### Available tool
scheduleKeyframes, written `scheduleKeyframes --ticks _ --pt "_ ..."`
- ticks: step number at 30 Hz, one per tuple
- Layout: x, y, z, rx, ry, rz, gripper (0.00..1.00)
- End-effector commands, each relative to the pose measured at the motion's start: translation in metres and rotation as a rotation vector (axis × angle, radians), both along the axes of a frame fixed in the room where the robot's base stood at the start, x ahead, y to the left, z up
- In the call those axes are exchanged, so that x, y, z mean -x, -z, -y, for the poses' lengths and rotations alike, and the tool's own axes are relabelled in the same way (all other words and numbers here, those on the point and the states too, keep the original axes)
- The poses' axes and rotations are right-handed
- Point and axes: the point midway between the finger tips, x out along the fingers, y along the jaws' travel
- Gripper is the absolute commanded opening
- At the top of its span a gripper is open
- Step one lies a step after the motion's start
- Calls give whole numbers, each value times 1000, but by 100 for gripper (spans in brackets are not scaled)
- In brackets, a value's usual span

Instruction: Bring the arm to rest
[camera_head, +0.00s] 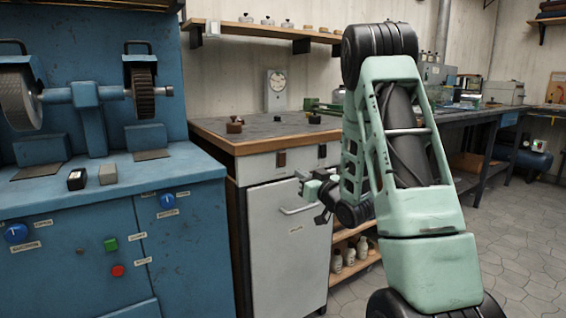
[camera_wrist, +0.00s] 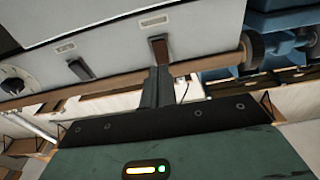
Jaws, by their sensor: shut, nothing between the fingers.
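My arm stands folded in the right half of the head view, with its green forearm bent down. My gripper (camera_head: 322,214) hangs at its end, in front of the white cabinet door (camera_head: 292,250) and near the door handle (camera_head: 299,209). In the wrist view my gripper (camera_wrist: 160,72) has its dark fingers together, with nothing between them. Whether the fingers touch the cabinet front behind them cannot be told.
A blue grinding machine (camera_head: 95,225) with wheels and buttons stands at the left. A wood-edged bench (camera_head: 262,140) carries a dial gauge (camera_head: 276,91) and small dark pieces. A long workbench (camera_head: 480,116) runs back right. Tiled floor (camera_head: 525,250) is clear at the right.

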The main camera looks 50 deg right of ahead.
Motion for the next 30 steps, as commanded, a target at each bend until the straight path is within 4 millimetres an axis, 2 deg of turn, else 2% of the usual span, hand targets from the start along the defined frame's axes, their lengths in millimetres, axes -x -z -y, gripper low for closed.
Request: scheduleKeyframes --ticks 15,17,19,20,23,25,27,29,30 --pt "-1 0 0 0 -1 -1 0" --pt "-5 0 -7 -4 -8 -15 0" --pt "-17 2 -22 -12 -24 -53 0" --pt "-24 4 -33 -17 -36 -78 0" --pt "-47 13 -82 -38 -85 -201 0" --pt "-59 21 -126 -50 -131 -309 0" --pt "-63 29 -173 -58 -180 -424 0" --pt "-60 37 -213 -60 -224 -526 0" --pt "-55 42 -240 -57 -255 -594 0"
